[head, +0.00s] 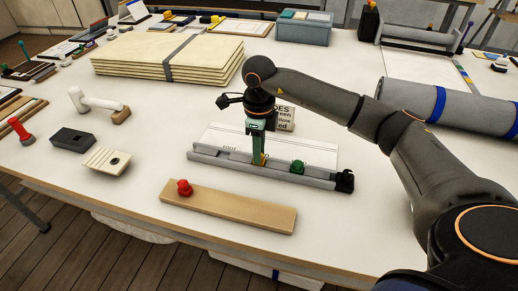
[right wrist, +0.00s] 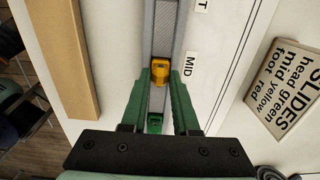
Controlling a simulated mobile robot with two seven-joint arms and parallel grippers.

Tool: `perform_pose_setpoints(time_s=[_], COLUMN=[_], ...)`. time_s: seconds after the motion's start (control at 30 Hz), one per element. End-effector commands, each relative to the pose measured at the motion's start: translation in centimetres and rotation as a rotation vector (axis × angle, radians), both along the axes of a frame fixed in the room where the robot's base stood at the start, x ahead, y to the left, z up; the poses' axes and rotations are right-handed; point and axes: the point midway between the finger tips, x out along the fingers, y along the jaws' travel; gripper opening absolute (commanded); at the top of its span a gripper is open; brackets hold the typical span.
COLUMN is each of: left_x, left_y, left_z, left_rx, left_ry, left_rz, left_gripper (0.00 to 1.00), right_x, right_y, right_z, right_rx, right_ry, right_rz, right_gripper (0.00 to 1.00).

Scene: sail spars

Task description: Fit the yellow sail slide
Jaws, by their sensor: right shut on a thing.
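The yellow sail slide (right wrist: 160,72) is between the fingertips of my right gripper (right wrist: 160,80), which is shut on it. It sits over or in the groove of the grey track (head: 220,162), beside the MID label (right wrist: 191,63); I cannot tell whether it is seated. In the head view the right gripper (head: 259,157) points down at the middle of the track and mostly hides the yellow slide. The green slide (head: 297,167) is on the track near its black end piece (head: 345,180). The red slide (head: 184,187) is on a wooden bar (head: 235,208). My left gripper is out of view.
A small sign (right wrist: 286,88) lists head green, mid yellow, foot red. A white label board (head: 315,150) lies behind the track. A grey roll (head: 450,105) is at the right, folded cloth (head: 140,62) at the back. A cream block (head: 107,160) is at the left.

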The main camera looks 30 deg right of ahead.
Motion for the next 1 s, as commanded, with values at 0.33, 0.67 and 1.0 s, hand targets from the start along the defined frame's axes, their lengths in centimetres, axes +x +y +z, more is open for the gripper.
perform_pose_setpoints(time_s=[0.33,0.67,1.0], left_x=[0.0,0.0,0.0], left_y=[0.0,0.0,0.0], left_z=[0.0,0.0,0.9], left_rx=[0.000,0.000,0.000], left_ry=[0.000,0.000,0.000], left_rz=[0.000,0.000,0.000], left_gripper=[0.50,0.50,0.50], right_x=[0.0,0.0,0.0], right_y=[0.0,0.0,0.0], right_z=[0.0,0.0,1.2], right_rx=[-0.001,-0.001,0.000], right_ry=[0.001,0.001,0.000], right_rz=[0.000,0.000,0.000], right_gripper=[0.59,0.64,0.64])
